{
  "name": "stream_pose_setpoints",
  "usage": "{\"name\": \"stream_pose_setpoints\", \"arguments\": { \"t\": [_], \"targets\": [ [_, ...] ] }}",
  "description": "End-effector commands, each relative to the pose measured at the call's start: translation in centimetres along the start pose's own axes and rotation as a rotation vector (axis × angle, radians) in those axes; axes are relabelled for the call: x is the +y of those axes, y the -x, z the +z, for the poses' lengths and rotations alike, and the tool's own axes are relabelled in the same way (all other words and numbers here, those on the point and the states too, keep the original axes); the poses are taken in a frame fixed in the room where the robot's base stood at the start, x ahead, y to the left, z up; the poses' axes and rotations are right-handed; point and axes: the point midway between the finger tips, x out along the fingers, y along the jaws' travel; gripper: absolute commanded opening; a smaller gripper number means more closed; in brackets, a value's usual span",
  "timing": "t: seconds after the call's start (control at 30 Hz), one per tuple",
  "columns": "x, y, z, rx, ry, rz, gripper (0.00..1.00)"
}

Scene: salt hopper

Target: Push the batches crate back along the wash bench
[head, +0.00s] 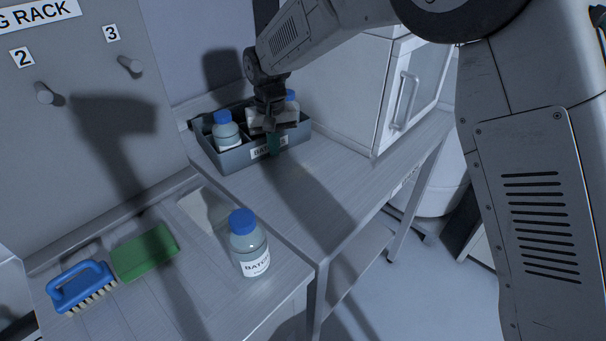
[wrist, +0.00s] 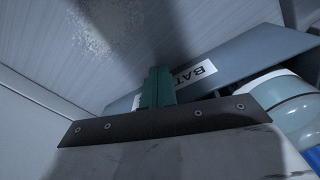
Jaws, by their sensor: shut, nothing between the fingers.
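The batches crate (head: 232,160) is an open blue-grey box with a white label on its near wall. It stands on the far part of the grey bench (head: 310,205). A blue-capped bottle (head: 226,131) is in its left part; another (head: 291,96) is partly hidden behind my wrist. My gripper (head: 273,143), with teal fingers, is shut and empty at the crate's near wall, covering part of the label. In the wrist view the fingers (wrist: 156,88) overlap the crate wall (wrist: 240,62) beside the label. I cannot tell if they touch it.
A blue-capped bottle (head: 249,250) stands nearer, with a green sponge (head: 145,252) and blue brush (head: 80,286) to its left. A white cabinet (head: 345,80) stands right of the crate. A pegged rack panel (head: 80,130) is at left. The bench before the crate is clear.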

Motion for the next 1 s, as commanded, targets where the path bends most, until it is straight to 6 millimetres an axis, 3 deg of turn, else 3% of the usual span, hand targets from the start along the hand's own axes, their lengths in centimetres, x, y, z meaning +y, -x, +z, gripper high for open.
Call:
{"name": "stream_pose_setpoints", "arguments": {
  "t": [0.3,1.0],
  "targets": [
    [-0.4,0.2,-0.7,0.001,0.0,0.0,0.0],
    [1.6,4.1,2.7,0.001,0.0,0.0,0.0]
  ]
}}
